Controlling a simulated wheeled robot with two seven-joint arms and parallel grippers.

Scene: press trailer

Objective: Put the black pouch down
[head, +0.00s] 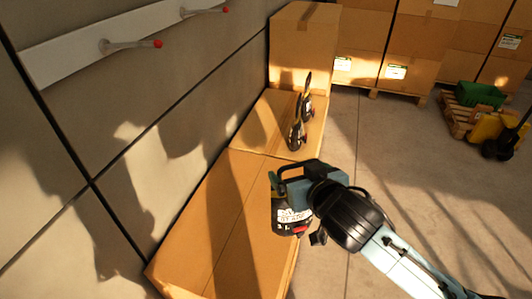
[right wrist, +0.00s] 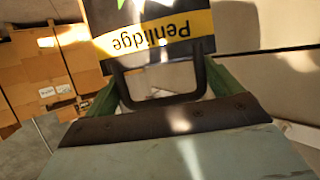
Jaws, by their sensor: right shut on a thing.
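My right gripper (head: 284,183) comes in from the lower right in the head view and is shut on the black pouch (head: 289,219). The pouch hangs below the fingers, with a white label and a bit of red showing. It is over the right part of the long cardboard box (head: 215,215); I cannot tell whether it touches the top. In the right wrist view the pouch (right wrist: 155,40) shows a yellow band with upside-down lettering, partly cut off by the frame. My left gripper is not in view.
Two dark upright items (head: 297,132) stand on the cardboard farther back. A taller carton (head: 300,45) stands behind them. A wall rail with red-tipped pegs (head: 130,45) is at upper left. The near box top is largely clear; open floor (head: 400,150) lies to the right.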

